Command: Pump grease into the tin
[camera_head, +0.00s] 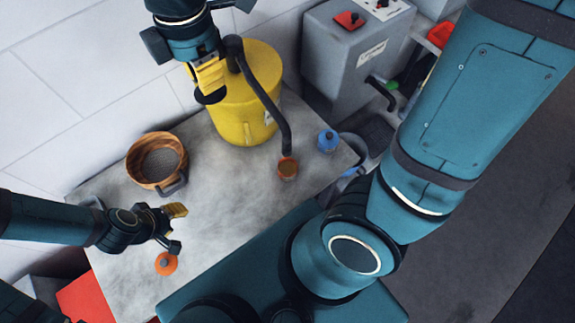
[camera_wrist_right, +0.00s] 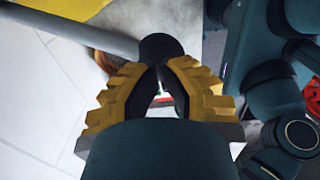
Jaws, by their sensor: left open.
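The yellow grease drum (camera_head: 247,110) stands at the back of the pale bench, with a dark pump on its top. A black hose (camera_head: 266,100) curves down from it and ends at the small orange-brown tin (camera_head: 288,170). The tin's mouth is partly covered by the hose end, and its fill level is unclear. My right gripper (camera_head: 208,85) is beside the drum top; in the right wrist view its yellow fingers close around the black grip (camera_wrist_right: 160,47) of the grey pump lever (camera_wrist_right: 75,30). My left gripper (camera_head: 177,228) is open and empty above the bench's left part.
A wooden sieve bucket (camera_head: 155,160) stands left of the drum. A blue bottle (camera_head: 327,140) is right of the tin. A small orange object (camera_head: 166,263) lies near my left gripper. A grey machine box (camera_head: 350,55) stands behind right. The bench (camera_head: 230,195) is clear centrally.

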